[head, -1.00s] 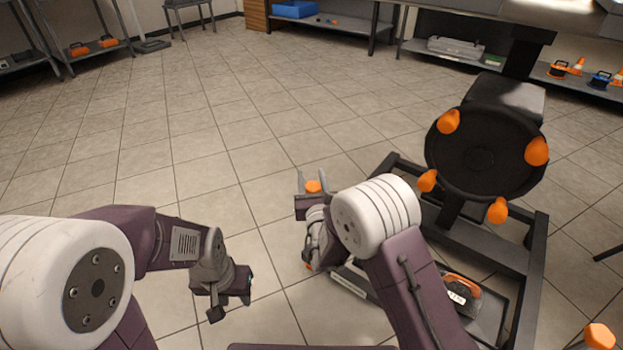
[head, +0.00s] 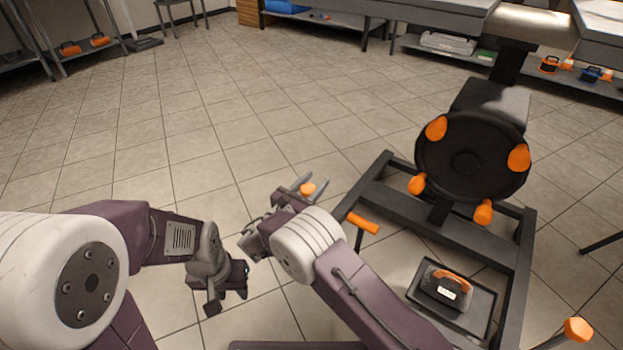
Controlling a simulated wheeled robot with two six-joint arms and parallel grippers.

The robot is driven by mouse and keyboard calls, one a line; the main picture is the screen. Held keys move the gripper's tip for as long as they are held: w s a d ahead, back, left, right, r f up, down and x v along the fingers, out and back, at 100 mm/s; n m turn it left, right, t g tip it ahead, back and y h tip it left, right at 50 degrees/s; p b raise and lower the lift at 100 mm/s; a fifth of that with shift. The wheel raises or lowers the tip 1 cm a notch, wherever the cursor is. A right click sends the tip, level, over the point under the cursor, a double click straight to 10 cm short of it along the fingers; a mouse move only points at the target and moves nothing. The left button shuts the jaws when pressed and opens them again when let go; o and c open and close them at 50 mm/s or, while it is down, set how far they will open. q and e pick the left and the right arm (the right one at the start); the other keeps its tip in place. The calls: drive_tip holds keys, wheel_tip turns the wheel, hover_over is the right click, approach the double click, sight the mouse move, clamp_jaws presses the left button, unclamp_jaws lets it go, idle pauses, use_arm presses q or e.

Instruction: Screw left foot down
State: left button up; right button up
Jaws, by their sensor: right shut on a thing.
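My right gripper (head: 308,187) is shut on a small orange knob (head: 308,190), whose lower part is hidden. It is just left of the dark metal base frame (head: 376,188). An orange handle (head: 363,224) on a thin dark rod stands at the frame's left side. Another orange knob (head: 578,329) on a rod is at the lower right. I cannot tell which of these is the left foot. My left gripper (head: 238,280) hangs low over the floor, away from the frame; its jaws are not clear.
A round black plate (head: 470,160) with several orange knobs stands tilted on the frame. A black case (head: 446,289) with an orange handle lies on a tray inside the frame. Tables (head: 420,10) stand at the back. The tiled floor at left is open.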

drive_tip(key=m+g+h, duration=0.1)
drive_tip(key=m+g+h+b, duration=0.1)
drive_tip(key=shift+s+d+f+h, duration=0.15)
drive_tip(key=shift+d+f+h, duration=0.05)
drive_tip(key=shift+h, duration=0.2)
drive_tip(key=shift+s+d+r+m+g+h+b, duration=0.1)
drive_tip(key=shift+m+g+h+b, duration=0.3)
drive_tip(key=shift+m+g+h, duration=0.15)
drive_tip(key=shift+s+d+m+g+h+b, duration=0.1)
drive_tip(key=shift+m+g+h+b, duration=0.3)
drive_tip(key=shift+g, duration=0.25)
drive_tip(key=shift+r, duration=0.1)
drive_tip(key=o, duration=1.4)
drive_tip(key=shift+c, duration=0.2)
